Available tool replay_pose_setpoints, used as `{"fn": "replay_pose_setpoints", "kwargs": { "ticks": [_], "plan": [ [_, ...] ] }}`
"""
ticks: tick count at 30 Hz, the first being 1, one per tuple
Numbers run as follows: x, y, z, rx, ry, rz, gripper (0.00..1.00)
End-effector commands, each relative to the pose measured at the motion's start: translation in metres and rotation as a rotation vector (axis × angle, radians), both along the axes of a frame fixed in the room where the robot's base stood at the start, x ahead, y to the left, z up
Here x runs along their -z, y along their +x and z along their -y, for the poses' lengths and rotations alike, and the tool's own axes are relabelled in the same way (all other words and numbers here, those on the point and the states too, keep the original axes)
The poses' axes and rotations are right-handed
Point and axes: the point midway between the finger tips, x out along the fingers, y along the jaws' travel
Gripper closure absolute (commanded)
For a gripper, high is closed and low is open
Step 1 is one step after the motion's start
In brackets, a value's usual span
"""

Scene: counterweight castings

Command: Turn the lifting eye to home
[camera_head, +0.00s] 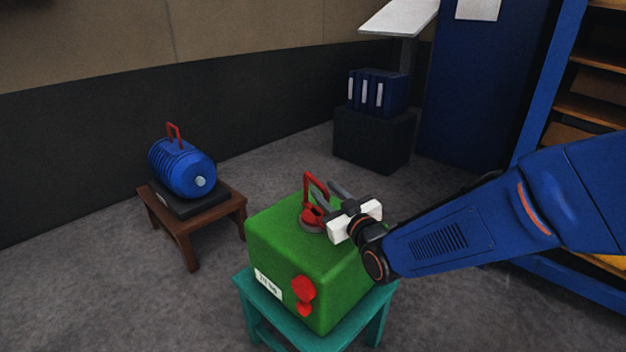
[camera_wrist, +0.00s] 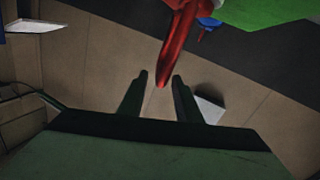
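The red lifting eye (camera_head: 317,186) stands up from a round base on top of the green casting (camera_head: 270,232). In the wrist view the eye (camera_wrist: 176,45) is a red bar coming down from the top edge, and its end lies in line with the gap between my fingertips. My gripper (camera_head: 328,192) is at the right side of the eye, fingers pointing toward it. In the wrist view my gripper (camera_wrist: 161,82) is open, with a finger on each side of the gap. I cannot tell whether either finger touches the eye.
The casting stands on a teal stool (camera_head: 250,292) and has a white label (camera_head: 268,284) and red shapes (camera_head: 303,292) on its front. A blue motor (camera_head: 181,168) sits on a brown stool (camera_head: 229,203) at left. A black box with blue binders (camera_head: 372,92) stands behind.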

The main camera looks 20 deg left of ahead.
Motion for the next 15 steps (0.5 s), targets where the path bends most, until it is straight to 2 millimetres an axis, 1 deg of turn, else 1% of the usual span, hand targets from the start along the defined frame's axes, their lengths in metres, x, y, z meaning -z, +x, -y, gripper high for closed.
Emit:
{"fn": "replay_pose_setpoints", "kwargs": {
  "ticks": [1, 6, 12, 15],
  "plan": [
    [0.0, 0.007, -0.007, 0.0, 0.001, 0.001, 0.69],
    [0.0, 0.026, -0.029, 0.0, 0.0, 0.0, 0.69],
    [0.0, 0.043, -0.048, 0.0, 0.0, 0.0, 0.69],
    [0.0, 0.048, -0.053, 0.0, 0.001, 0.001, 0.69]
  ]
}}
